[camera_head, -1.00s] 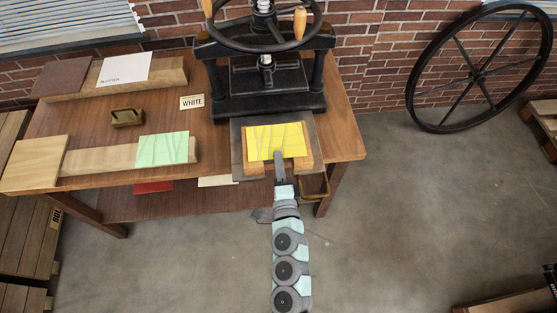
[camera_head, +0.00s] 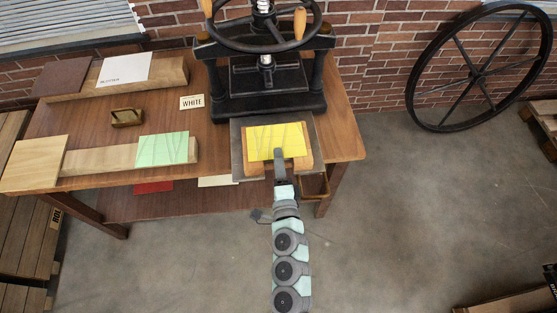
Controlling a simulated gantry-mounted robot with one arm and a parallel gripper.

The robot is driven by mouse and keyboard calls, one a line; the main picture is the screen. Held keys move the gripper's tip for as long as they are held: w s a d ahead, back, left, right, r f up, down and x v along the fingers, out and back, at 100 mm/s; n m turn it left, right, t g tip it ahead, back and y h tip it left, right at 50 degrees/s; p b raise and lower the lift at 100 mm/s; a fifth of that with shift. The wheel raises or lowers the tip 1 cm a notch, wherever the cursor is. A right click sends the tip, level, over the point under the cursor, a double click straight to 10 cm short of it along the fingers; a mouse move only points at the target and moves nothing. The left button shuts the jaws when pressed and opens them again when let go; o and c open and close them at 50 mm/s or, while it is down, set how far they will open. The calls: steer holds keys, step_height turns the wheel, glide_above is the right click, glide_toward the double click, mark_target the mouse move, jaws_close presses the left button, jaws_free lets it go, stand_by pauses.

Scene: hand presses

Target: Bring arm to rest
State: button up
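My gripper (camera_head: 279,157) reaches up from the bottom of the view, its tip at the front edge of a yellow sheet (camera_head: 268,138). I cannot tell whether it touches the sheet or whether the fingers are open or shut. The yellow sheet lies on a wooden board on a dark plate (camera_head: 238,150) in front of the black hand press (camera_head: 265,95). My arm (camera_head: 287,255) is stretched out nearly straight below the table's front edge.
The wooden table (camera_head: 75,118) holds a green sheet (camera_head: 162,148) on a block, a white card (camera_head: 124,68), a small brass tray (camera_head: 127,117) and a "WHITE" label (camera_head: 192,102). A large black wheel (camera_head: 478,75) leans at the right.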

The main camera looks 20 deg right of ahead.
steer(key=shift+s, duration=0.15)
steer(key=b+v, duration=0.1)
steer(key=v, duration=0.5)
steer(key=shift+b, duration=0.4)
stand_by(0.6)
steer(key=shift+s, duration=0.1)
stand_by(0.3)
